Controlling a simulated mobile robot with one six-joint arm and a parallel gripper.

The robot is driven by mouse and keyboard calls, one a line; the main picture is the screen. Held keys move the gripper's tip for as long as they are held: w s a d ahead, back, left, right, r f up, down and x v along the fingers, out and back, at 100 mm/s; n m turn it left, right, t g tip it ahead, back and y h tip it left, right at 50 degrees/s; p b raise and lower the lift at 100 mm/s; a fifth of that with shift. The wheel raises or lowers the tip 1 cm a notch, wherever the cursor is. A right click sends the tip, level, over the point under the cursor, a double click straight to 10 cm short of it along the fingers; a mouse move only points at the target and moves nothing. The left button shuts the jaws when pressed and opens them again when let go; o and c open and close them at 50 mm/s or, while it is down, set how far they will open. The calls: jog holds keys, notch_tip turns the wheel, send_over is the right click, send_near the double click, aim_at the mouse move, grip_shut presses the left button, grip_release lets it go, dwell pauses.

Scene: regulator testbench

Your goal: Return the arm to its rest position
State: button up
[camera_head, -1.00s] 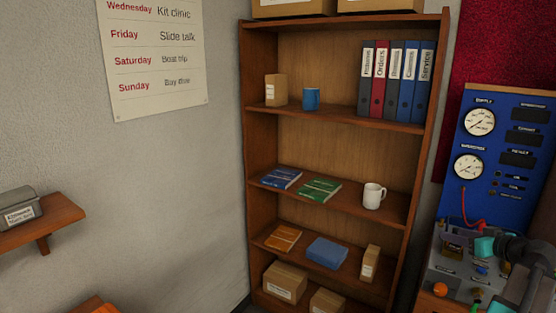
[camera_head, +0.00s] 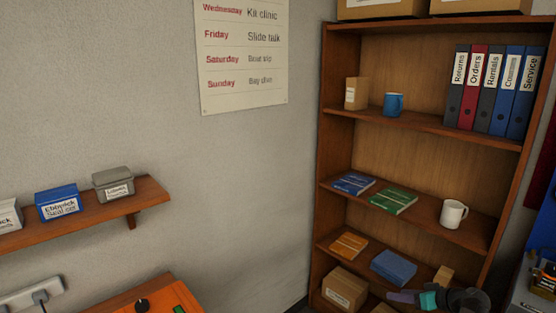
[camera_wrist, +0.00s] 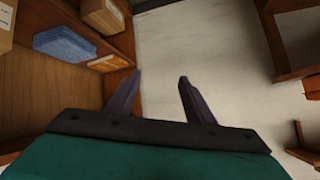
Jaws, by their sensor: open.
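In the head view, part of my arm with a teal section (camera_head: 430,299) shows at the bottom right, in front of the lower part of the wooden bookshelf (camera_head: 430,122). The fingers are hard to make out there. Nothing is held.
A wall shelf (camera_head: 150,194) with small boxes is at left. A blue panel (camera_head: 543,240) is at the right edge.

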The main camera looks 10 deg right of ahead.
jog(key=s+a+f+n+g+y, duration=0.1)
jog(key=a+f+g, duration=0.1)
jog(key=a+f, duration=0.65)
jog(key=s+a+f+n+g+y, duration=0.15)
jog(key=a+f, duration=0.35)
jog(key=a, duration=0.6)
jog(key=s+a+f+g, duration=0.5)
jog(key=s+a+f, duration=0.3)
jog(key=a+f, duration=0.3)
jog(key=s+a+f+g+h, duration=0.2)
jog(key=s+a+f, duration=0.2)
jog(key=s, duration=0.4)
jog(key=s+a+f+g+h, duration=0.1)
jog(key=s+a+f+g, duration=0.3)
jog(key=s, duration=0.5)
jog(key=s+d+f+m+h, duration=0.2)
jog(key=s+d+m+h, duration=0.2)
jog(key=s+d, duration=0.2)
jog(key=shift+s+f+g, duration=0.25)
jog(key=shift+s+g, duration=0.2)
jog(key=shift+s, duration=0.75)
jog(key=shift+h, duration=0.25)
jog(key=shift+c, duration=0.5)
